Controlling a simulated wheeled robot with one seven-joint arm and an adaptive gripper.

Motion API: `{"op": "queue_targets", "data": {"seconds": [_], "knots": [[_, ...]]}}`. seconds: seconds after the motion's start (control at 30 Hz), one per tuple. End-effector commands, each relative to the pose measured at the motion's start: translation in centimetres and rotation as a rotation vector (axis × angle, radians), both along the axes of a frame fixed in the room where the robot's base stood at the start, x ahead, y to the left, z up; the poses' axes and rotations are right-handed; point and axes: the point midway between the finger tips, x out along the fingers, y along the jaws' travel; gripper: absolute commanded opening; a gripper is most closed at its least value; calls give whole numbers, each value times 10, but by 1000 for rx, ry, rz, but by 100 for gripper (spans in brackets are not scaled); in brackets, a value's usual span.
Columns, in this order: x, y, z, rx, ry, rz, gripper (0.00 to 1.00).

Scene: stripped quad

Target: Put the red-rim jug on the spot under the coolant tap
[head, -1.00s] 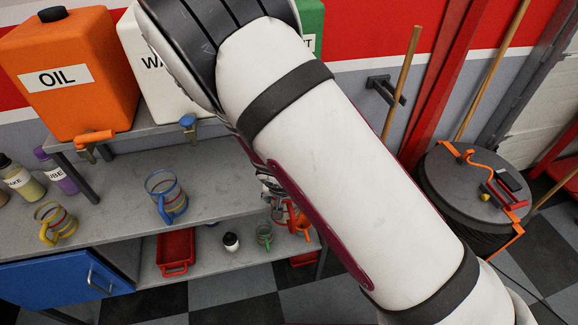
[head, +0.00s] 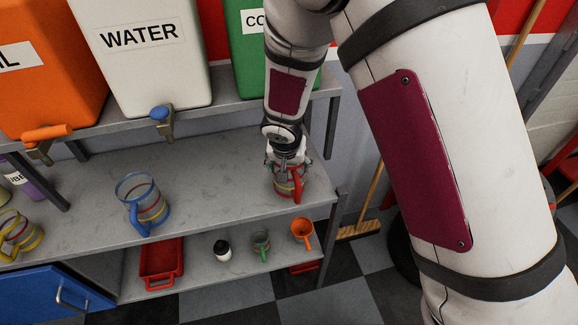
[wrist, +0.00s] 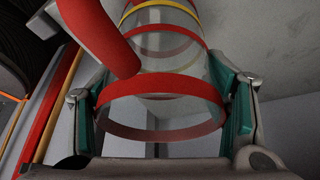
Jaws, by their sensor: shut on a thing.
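The red-rim jug (head: 291,184), clear with red and yellow bands and a red handle, is at the right end of the grey bench. My gripper (head: 287,163) is above it and shut on it. In the wrist view, the fingers grip the jug's sides near the red rim (wrist: 162,88), with the handle at upper left. I cannot tell whether its base touches the bench. The green coolant tank (head: 254,60) stands on the shelf behind, partly hidden by my arm. Its tap and the spot under it are not visible.
The white water tank (head: 145,70) has a blue tap (head: 162,118). A blue-rim jug (head: 143,205) stands left on the bench (head: 215,190). The orange oil tank (head: 45,85) is farther left. A shelf post (head: 332,135) stands right of my gripper. Small mugs and a red tray (head: 161,270) sit below.

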Motion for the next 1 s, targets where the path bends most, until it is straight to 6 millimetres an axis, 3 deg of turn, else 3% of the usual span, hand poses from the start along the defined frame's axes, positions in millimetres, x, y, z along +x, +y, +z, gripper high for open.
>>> {"op": "queue_targets", "data": {"seconds": [0.47, 0.5, 0.57, 1.0], "knots": [[-3, 1, -9, -1, 2, 1, 30], [-3, 0, -9, -2, 3, 1, 78], [-3, 0, -9, -1, 3, 1, 89], [-3, 0, -3, 0, 1, 1, 89]]}}
